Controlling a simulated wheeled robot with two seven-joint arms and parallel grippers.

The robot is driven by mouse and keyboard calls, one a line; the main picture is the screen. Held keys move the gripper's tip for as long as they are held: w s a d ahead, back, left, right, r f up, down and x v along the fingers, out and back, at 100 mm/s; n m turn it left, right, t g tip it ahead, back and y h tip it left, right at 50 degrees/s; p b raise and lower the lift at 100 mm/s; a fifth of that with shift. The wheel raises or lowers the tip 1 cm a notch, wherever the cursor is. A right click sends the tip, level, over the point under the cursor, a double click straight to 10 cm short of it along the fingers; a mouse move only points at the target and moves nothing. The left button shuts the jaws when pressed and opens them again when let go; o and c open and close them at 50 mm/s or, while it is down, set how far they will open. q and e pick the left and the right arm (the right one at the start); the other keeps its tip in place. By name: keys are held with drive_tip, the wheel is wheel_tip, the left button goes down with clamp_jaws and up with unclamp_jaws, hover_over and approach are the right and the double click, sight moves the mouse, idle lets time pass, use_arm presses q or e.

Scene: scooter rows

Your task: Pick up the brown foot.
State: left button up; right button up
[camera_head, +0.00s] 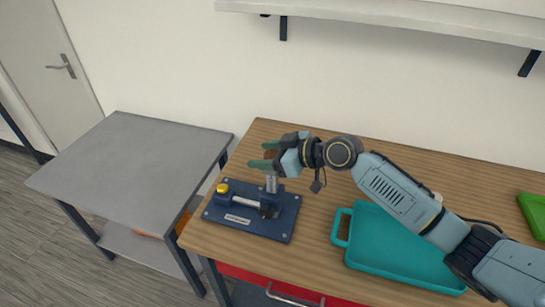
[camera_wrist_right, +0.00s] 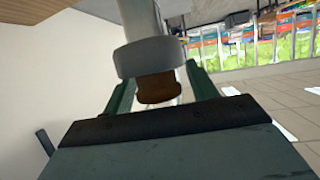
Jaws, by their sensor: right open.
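The brown foot (camera_wrist_right: 160,88) shows in the right wrist view as a short brown piece at the end of a grey collar (camera_wrist_right: 150,58) on a pale tube. My right gripper (camera_head: 259,154) is open, with its green fingers pointing left above the blue fixture board (camera_head: 245,225). In the wrist view its fingers (camera_wrist_right: 160,84) stand on either side of the foot, with visible gaps. I cannot tell whether either finger touches it. In the head view the foot is not visible; a metal post (camera_head: 271,184) shows just below the gripper. My left gripper is not in view.
The board carries a yellow knob (camera_head: 222,188) and sits on a wooden workbench (camera_head: 320,225). A teal tray (camera_head: 395,265) lies to its right, under my right arm. A green tray (camera_head: 535,212) is at the far right. A bare grey table (camera_head: 140,170) stands left.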

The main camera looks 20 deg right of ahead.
drive_tip(key=c, duration=1.1)
